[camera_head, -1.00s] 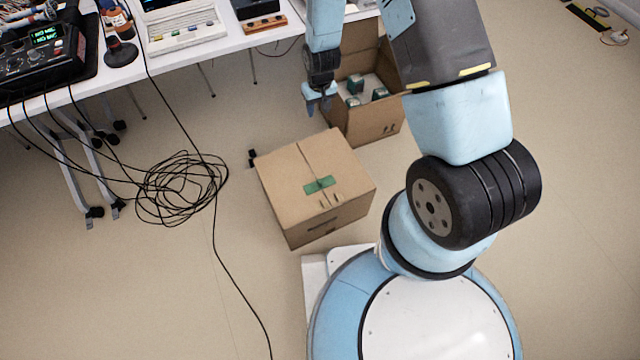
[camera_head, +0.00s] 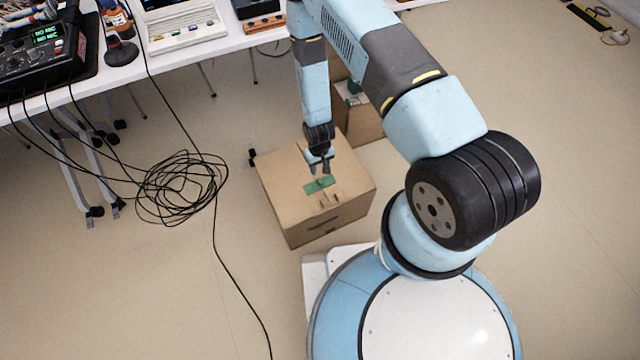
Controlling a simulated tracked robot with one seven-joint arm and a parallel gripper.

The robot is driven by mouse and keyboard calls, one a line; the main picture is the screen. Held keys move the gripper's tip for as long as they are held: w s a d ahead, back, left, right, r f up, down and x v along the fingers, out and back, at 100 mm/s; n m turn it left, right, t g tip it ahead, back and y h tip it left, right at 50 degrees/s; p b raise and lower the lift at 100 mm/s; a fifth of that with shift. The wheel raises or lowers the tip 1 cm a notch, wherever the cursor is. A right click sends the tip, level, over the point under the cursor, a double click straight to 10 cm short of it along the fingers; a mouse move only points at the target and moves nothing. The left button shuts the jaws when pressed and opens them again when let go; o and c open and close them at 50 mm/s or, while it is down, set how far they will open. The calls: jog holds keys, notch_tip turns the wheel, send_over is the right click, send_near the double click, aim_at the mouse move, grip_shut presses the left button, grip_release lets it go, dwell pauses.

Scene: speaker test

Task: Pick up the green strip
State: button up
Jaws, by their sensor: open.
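The green strip (camera_head: 317,186) lies flat on top of a closed brown cardboard box (camera_head: 285,180), across its middle seam. My gripper (camera_head: 319,172) points down over the box top, just behind the strip in the picture. Its jaws are open, with nothing seen between them. I cannot tell how high the fingertips are above the strip. The gripper and wrist hide part of the back of the box top.
An open cardboard box (camera_head: 366,124) with items inside stands behind, partly hidden by my arm. Tangled black cables (camera_head: 180,187) lie on the floor at left. A white table (camera_head: 185,52) with equipment runs along the back left. The right floor is mostly clear.

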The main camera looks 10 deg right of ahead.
aim_at(320, 181)
jog(key=shift+d+f, duration=0.1)
jog(key=shift+f, duration=5.05)
jog(key=shift+c, duration=0.3)
grip_shut()
